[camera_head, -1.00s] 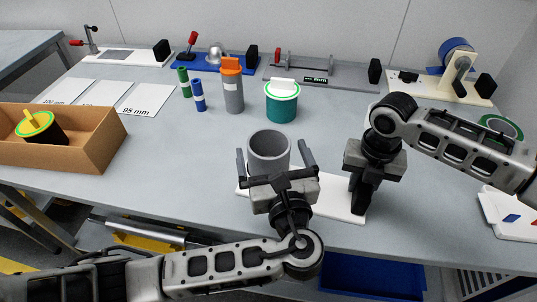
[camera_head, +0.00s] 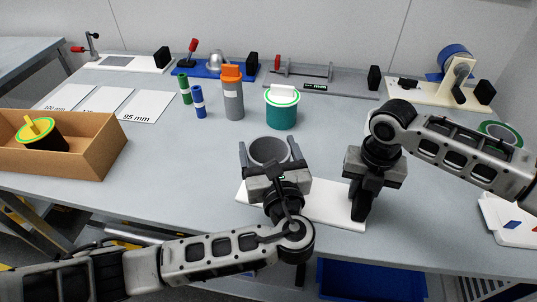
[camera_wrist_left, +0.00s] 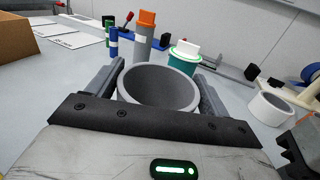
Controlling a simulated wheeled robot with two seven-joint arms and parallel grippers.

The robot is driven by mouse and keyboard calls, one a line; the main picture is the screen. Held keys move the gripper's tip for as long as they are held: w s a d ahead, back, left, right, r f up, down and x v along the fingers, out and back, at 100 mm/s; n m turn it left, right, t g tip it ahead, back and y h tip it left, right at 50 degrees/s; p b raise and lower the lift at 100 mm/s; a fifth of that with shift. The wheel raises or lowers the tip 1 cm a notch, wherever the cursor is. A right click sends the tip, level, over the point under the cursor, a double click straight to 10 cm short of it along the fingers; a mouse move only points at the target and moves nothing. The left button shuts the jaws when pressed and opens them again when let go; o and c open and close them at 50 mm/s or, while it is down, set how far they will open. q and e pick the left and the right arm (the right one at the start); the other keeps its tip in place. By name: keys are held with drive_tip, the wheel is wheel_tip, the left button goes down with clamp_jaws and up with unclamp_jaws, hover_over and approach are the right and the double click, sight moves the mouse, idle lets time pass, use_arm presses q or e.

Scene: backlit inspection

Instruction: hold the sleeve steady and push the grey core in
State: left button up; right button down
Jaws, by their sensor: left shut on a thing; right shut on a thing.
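The grey sleeve (camera_head: 268,150) stands upright, open at the top, in front of me on a white plate (camera_head: 325,205). My left gripper (camera_head: 270,152) is shut on the sleeve with one finger on each side; the left wrist view shows its rim (camera_wrist_left: 158,86) and hollow inside. My right gripper (camera_head: 362,205) points down at the plate's right end. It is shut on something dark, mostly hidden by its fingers. A pale grey round hollow piece (camera_wrist_left: 272,107) stands to the right in the left wrist view. I cannot tell whether it is the core.
Behind the sleeve stand an orange-capped grey cylinder (camera_head: 233,98), a teal tub (camera_head: 281,112) and green (camera_head: 184,88) and blue (camera_head: 199,101) cylinders. A cardboard box (camera_head: 100,155) is at left. Fixtures line the back.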

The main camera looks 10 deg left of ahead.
use_arm(q)
wheel_tip(320, 180, up, 27)
wheel_tip(320, 180, down, 19)
drive_tip(key=m+t+h, duration=0.1)
drive_tip(key=m+h, duration=0.4)
drive_tip(key=h, duration=0.3)
drive_tip(key=shift+h, duration=0.3)
drive_tip(key=shift+a+r+m, duration=0.1)
drive_tip(key=shift+m, duration=0.2)
drive_tip(key=shift+f, duration=2.9)
